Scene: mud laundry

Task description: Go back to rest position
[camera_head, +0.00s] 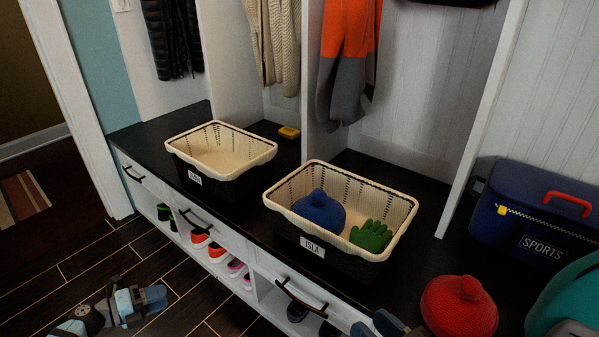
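My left gripper (138,299) is at the lower left, low over the dark wood floor and apart from the bench. Its two blue-grey fingers look parted, with nothing seen between them. My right gripper (376,325) shows only in part at the bottom edge, near the bench front, below the right basket. The picture edge cuts it off, so its opening is unclear. I see no object held in it.
On the black bench (262,216) stand an empty cream basket (264,152) and a basket labelled ISLA (404,207) with a blue hat (320,212) and green glove (372,236). A red hat (458,308) and blue SPORTS bag (525,215) are right. Shoes fill cubbies below.

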